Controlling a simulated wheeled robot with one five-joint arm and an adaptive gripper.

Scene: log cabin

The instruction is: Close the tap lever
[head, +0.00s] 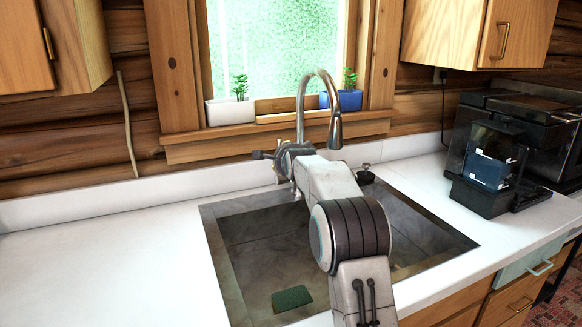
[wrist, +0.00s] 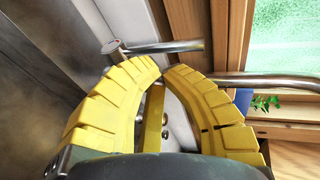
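The tap's tall curved metal spout (head: 334,100) rises behind the sink in the head view. Part of a metal pipe, seemingly the spout (wrist: 275,82), crosses the right side of the wrist view. A short metal rod with a round end, seemingly the tap lever (wrist: 165,47), lies just beyond my fingertips in the wrist view. My gripper (wrist: 163,70) has its yellow fingers curved together, tips almost meeting, with nothing held between them. Whether the fingertips touch the rod I cannot tell. In the head view my arm hides most of the tap's base.
The sink (head: 235,262) holds a green sponge (head: 291,298). A white planter (head: 229,112) and blue planter (head: 349,100) stand on the sill. A coffee machine (head: 491,165) stands on the right counter. The left counter (head: 110,265) is clear.

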